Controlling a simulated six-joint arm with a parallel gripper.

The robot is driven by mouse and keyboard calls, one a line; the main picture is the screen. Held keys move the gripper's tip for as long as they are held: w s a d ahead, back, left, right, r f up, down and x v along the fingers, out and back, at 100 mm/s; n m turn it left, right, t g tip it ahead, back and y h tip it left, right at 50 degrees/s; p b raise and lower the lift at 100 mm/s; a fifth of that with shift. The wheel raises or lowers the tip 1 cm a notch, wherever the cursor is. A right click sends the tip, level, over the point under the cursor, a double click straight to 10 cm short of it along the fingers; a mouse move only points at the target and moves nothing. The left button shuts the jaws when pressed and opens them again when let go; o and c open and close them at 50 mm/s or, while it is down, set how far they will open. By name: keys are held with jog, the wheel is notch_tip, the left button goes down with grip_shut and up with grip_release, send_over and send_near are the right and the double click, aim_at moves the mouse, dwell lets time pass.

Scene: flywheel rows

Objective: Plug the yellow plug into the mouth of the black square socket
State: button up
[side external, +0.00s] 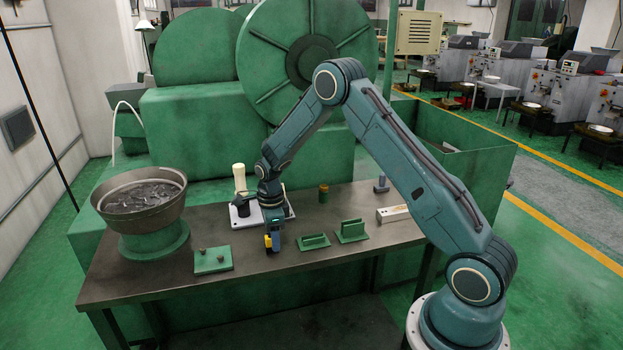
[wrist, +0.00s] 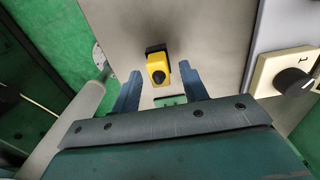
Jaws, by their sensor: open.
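The yellow plug (wrist: 159,73) shows in the wrist view between and just beyond my fingertips, with a dark round mark on its near face. A black block-like part (wrist: 156,50) shows directly behind it; I cannot tell whether this is the black square socket or part of the plug. In the side view a bit of yellow (side external: 268,242) shows beside my fingers, low over the table. My gripper (wrist: 160,70) is open, one finger on each side of the plug with visible gaps; it also shows in the side view (side external: 274,241), pointing down. The socket is not clearly identifiable.
A black knob (wrist: 293,81) on a cream plate lies to the right in the wrist view. On the table (side external: 180,235) are a bowl (side external: 140,200), a green plate with pegs (side external: 213,261), green fixtures (side external: 313,243) (side external: 351,232) and a pale block (side external: 393,213).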

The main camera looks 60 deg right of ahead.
notch_tip(320, 180, up, 13)
jog(key=shift+r, duration=0.2)
dwell(0.4)
dwell(0.5)
jog(key=s+a+r+n+t, duration=0.1)
jog(key=s+a+r+n, duration=0.3)
jog(key=s+r+n, duration=0.35)
jog(key=s+a+r+n+t, duration=0.2)
jog(key=s+a+r+n, duration=0.35)
jog(key=r, duration=0.25)
jog(key=s+a+n+t, duration=0.1)
jog(key=s+a+n, duration=0.1)
jog(key=s+n, duration=0.5)
jog(key=s+a+n+t, duration=0.1)
jog(key=s+a+n, duration=0.1)
jog(key=s+n, duration=0.5)
jog(key=shift+s+t, duration=0.3)
jog(key=shift+s, duration=1.25)
